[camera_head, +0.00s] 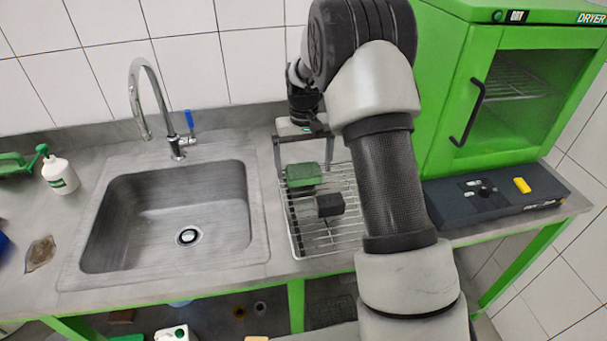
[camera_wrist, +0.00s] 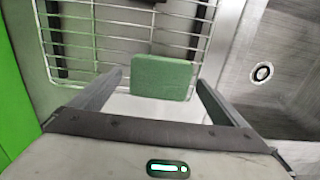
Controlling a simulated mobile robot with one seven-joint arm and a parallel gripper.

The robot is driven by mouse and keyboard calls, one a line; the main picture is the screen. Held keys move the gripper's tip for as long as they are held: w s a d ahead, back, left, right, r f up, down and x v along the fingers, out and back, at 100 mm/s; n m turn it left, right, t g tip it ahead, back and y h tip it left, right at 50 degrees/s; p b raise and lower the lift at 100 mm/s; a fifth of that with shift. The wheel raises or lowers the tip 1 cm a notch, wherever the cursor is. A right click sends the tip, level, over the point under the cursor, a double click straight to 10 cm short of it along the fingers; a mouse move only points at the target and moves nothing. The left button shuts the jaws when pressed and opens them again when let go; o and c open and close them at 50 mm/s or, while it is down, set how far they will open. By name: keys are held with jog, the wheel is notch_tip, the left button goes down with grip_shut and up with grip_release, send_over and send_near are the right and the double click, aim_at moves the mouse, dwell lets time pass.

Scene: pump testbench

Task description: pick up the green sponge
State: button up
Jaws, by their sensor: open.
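The green sponge (camera_head: 303,175) sits on the wire rack (camera_head: 299,240) to the right of the sink. In the wrist view the sponge (camera_wrist: 161,78) is a flat green block at the middle. My gripper (camera_head: 304,169) is over the back of the rack, with its jaws open. In the wrist view its two fingers (camera_wrist: 160,80) stand to the left and right of the sponge, with a visible gap on each side. I cannot tell how far the fingertips are above the rack.
A dark block (camera_head: 330,205) lies on the rack in front of the sponge. The sink (camera_head: 170,215) with its faucet (camera_head: 146,105) is on the left. A green dryer (camera_head: 440,110) and a dark control box (camera_head: 495,197) stand on the right. A white bottle (camera_head: 60,175) is far left.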

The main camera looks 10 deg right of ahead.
jog(key=shift+f, duration=0.1)
jog(key=c, duration=1.1)
